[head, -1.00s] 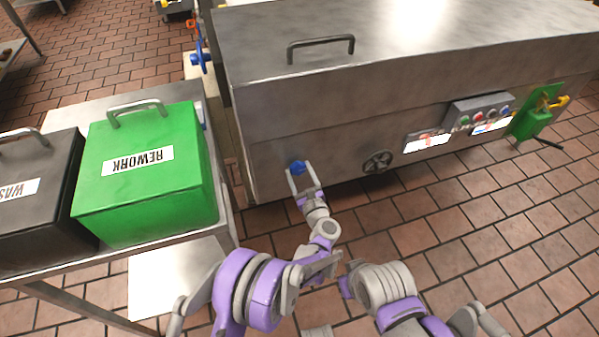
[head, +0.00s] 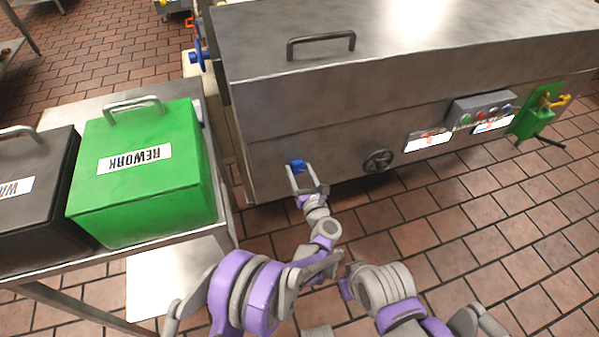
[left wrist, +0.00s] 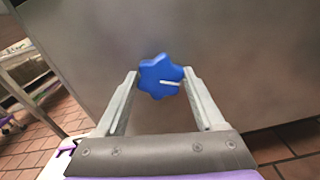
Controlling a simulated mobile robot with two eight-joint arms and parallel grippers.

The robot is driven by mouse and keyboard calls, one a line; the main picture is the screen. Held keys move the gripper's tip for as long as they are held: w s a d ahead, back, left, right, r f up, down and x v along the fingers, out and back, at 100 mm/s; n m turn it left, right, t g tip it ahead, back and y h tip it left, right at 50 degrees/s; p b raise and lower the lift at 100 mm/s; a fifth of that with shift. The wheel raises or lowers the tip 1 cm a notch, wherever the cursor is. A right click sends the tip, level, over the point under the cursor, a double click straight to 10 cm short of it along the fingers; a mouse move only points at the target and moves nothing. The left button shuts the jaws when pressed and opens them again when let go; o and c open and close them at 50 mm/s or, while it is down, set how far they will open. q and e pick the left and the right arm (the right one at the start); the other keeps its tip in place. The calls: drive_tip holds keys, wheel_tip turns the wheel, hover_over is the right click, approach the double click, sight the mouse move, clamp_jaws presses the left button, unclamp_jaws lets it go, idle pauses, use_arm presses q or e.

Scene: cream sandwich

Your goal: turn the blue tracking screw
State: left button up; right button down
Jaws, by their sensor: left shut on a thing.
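The blue tracking screw (head: 298,166) is a star-shaped knob on the lower front of the steel machine, near its left end. It also shows in the left wrist view (left wrist: 160,76), with a white line on its face pointing to the right. My left gripper (head: 299,169) is shut on the screw, one finger on each side of it. In the left wrist view the fingertips (left wrist: 162,75) flank the knob. My right gripper is out of view; only part of my right arm shows at the bottom.
The steel machine (head: 400,80) has a dark handwheel (head: 378,161) right of the screw and a button panel (head: 482,110) farther right. A green REWORK bin (head: 145,205) and a black bin (head: 35,220) stand on a steel table at left. The tiled floor right of my arms is clear.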

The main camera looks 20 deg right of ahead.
use_arm(q)
drive_tip(key=m, duration=0.5)
drive_tip(key=shift+m+b, duration=0.3)
drive_tip(key=shift+b, duration=0.05)
drive_tip(key=m, duration=0.6)
drive_tip(key=shift+w+r, duration=0.1)
drive_tip(key=m, duration=0.6)
drive_tip(key=shift+m, duration=0.3)
drive_tip(key=m, duration=0.6)
drive_tip(key=o, duration=1.4)
drive_tip(key=shift+c, duration=0.2)
